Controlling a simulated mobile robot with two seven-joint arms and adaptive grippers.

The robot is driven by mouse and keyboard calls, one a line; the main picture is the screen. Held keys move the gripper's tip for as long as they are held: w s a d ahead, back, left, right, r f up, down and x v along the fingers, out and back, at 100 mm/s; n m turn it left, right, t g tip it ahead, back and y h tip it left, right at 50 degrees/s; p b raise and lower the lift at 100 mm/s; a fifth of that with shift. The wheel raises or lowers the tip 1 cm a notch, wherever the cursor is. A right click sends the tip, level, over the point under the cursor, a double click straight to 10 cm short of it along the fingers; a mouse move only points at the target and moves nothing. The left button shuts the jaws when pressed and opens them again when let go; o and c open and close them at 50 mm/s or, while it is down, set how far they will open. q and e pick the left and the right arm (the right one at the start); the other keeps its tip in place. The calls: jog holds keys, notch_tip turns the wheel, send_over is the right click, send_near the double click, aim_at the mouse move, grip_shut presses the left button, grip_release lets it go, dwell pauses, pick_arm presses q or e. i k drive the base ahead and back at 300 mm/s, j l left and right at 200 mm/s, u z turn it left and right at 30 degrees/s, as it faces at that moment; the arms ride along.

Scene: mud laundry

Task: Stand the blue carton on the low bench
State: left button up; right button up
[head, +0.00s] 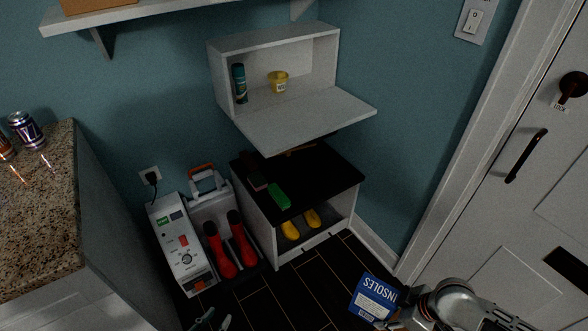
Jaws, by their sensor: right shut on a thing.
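The blue carton (374,298), with a white band and upside-down-looking "INSOLES" lettering, is at the lower right of the head view. My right gripper (396,318) is shut on its lower right side and holds it in front of the door, right of and nearer than the bench. The low bench (325,176) has a black top and a white body with an open cubby. My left gripper (212,320) shows only its fingertips at the bottom edge; they are apart, with nothing between them.
A green block (278,195) and a dark red item (257,181) lie on the bench's left part; its right part is clear. A white cabinet with a lowered flap (310,115) overhangs the back. Yellow boots (291,230) are in the cubby; red boots (220,252) stand left.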

aim_at(318, 183)
jog(key=i, duration=1.5)
